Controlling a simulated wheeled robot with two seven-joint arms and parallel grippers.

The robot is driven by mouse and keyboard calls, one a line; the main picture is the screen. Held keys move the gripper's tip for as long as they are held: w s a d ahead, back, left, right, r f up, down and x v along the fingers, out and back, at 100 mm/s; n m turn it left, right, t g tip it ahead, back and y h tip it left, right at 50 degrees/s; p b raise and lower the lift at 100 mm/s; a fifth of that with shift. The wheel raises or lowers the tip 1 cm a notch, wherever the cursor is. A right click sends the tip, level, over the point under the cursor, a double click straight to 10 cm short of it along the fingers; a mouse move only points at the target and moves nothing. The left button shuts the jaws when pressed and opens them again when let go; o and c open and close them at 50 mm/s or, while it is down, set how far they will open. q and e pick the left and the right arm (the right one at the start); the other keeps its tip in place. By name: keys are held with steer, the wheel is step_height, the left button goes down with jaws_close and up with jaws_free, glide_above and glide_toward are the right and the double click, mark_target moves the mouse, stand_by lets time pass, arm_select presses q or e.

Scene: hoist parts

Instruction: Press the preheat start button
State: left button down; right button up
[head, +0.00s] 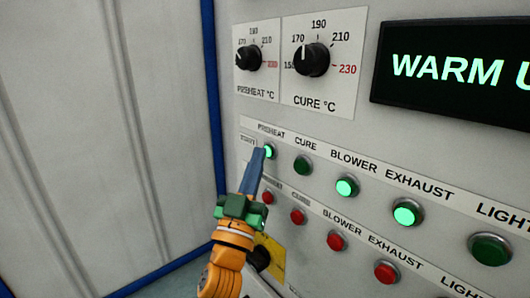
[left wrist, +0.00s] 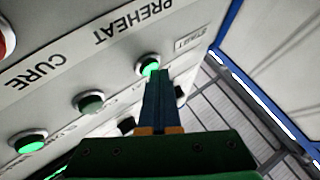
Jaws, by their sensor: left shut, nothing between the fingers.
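The preheat start button (head: 268,151) is a green, lit round button at the left end of the upper button row. It also shows in the left wrist view (left wrist: 149,64), lit bright green. My left gripper (head: 258,153) is shut and empty. Its blue fingers (left wrist: 158,75) end right at the button and cover part of it in both views. I cannot tell whether the tips touch the button or press it in. My right gripper is not in view.
The cure start button (head: 302,166) is dark green; the blower (head: 347,187) and exhaust (head: 408,212) buttons are lit. Red buttons (head: 337,241) line the row below. Two dials (head: 312,60) and a display (head: 450,70) reading "WARM U" sit above. A blue-edged wall (head: 208,60) stands left.

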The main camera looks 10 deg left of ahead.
arm_select(q)
steer(key=shift+s+a+p, duration=0.4)
steer(key=shift+s+a, duration=0.1)
steer(key=shift+s, duration=0.15)
steer(key=s+a+p, duration=0.1)
steer(key=s, duration=0.1)
steer(key=s+a, duration=0.2)
steer(key=shift+p, duration=0.35)
steer(key=shift+w, duration=0.1)
